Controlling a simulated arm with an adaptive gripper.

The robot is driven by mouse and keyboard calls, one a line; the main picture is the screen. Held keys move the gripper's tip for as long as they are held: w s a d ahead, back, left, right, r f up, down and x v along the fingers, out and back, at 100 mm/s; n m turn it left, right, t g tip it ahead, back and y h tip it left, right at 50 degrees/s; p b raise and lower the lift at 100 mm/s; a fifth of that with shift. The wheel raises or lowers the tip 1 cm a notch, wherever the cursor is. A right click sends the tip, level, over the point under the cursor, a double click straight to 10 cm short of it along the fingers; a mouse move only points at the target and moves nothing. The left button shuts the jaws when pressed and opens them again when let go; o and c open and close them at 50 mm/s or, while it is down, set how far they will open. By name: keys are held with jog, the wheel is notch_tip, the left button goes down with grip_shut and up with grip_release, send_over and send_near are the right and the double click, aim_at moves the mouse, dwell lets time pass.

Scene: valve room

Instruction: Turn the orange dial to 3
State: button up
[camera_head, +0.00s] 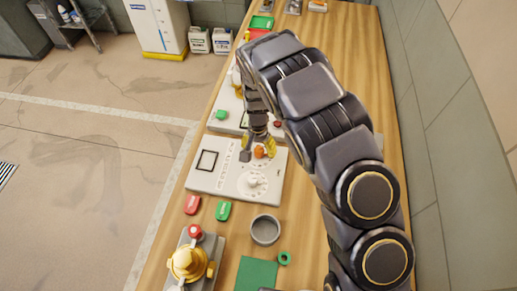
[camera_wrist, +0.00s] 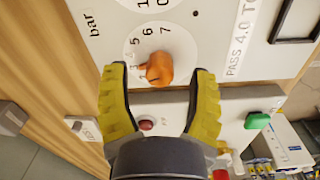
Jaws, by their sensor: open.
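The orange dial (camera_wrist: 160,68) is a knob on a white round scale (camera_wrist: 150,42) in the wrist view. The figures 5, 6 and 7 are legible on the scale; the smaller ones at its left are hard to read. A small part of the knob juts left toward those, but I cannot tell the exact figure. My gripper (camera_wrist: 160,80) has its yellow fingers apart, one on each side of the dial, with gaps showing. In the head view the orange dial (camera_head: 258,152) sits at the panel's far right, with my gripper (camera_head: 257,143) right at it.
The white panel (camera_head: 205,183) also carries a white dial (camera_head: 252,183) and a black-framed window (camera_head: 207,160). A second panel with a green button (camera_head: 221,115) stands beyond. Red (camera_head: 192,204) and green (camera_head: 223,210) pieces and a grey bowl (camera_head: 265,229) lie nearer on the wooden bench.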

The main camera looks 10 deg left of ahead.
aim_at(258, 150)
notch_tip(258, 150, up, 11)
dwell(0.3)
jog(key=shift+a, duration=0.1)
